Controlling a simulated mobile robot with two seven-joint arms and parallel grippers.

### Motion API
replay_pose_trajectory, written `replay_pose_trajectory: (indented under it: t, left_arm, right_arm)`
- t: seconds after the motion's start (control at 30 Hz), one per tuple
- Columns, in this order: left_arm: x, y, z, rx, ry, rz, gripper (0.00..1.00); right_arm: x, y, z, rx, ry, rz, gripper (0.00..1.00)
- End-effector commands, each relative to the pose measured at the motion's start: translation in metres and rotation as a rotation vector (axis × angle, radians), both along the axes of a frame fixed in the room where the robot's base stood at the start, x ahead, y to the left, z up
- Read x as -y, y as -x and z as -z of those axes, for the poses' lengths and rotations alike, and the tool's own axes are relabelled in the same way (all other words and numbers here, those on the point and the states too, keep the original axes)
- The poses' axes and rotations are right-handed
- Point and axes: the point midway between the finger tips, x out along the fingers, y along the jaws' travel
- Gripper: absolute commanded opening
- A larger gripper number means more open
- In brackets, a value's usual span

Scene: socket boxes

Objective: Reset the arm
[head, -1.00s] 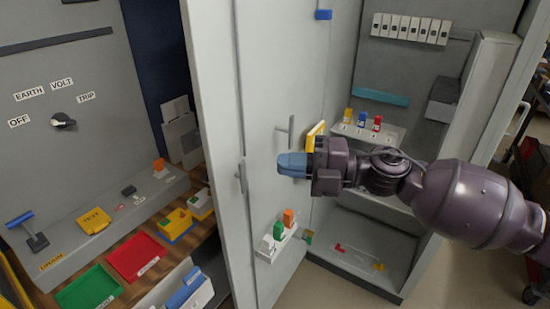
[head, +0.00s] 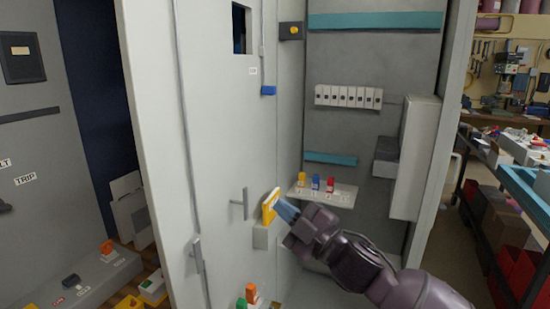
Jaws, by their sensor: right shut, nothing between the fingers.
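My right arm comes in from the lower right. My right gripper (head: 286,211) has blue fingertips that are shut with nothing held. The fingertips are beside a yellow plate (head: 270,206) on a grey box (head: 261,237) on the inner face of the cabinet door; I cannot tell whether they touch it. My left gripper is not in view.
The grey cabinet door (head: 165,120) stands open, with handles (head: 239,204) on it. Inside the cabinet, a white shelf (head: 345,191) holds yellow, blue and red pieces (head: 316,183). A blue-edged table (head: 520,190) stands at the right, beyond the cabinet wall.

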Motion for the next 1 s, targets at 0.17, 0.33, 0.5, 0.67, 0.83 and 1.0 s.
replay_pose_trajectory:
  t: [0.17,0.33,0.5,0.67,0.83,1.0]
  left_arm:
    - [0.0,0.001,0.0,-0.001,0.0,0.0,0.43]
    - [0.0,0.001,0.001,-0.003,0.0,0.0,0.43]
    - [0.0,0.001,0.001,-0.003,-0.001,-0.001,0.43]
    - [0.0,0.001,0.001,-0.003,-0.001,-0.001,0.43]
    - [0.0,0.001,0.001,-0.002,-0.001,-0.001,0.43]
    - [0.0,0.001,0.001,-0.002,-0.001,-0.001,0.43]
  right_arm:
    - [0.043,-0.002,0.055,-0.21,-0.121,0.134,0.0]
    - [0.086,0.008,0.112,-0.398,-0.218,0.257,0.0]
    - [0.129,0.031,0.172,-0.571,-0.307,0.377,0.0]
    - [0.168,0.065,0.23,-0.72,-0.384,0.492,0.0]
    - [0.206,0.114,0.287,-0.856,-0.456,0.614,0.0]
    - [0.238,0.175,0.339,-0.973,-0.498,0.739,0.0]
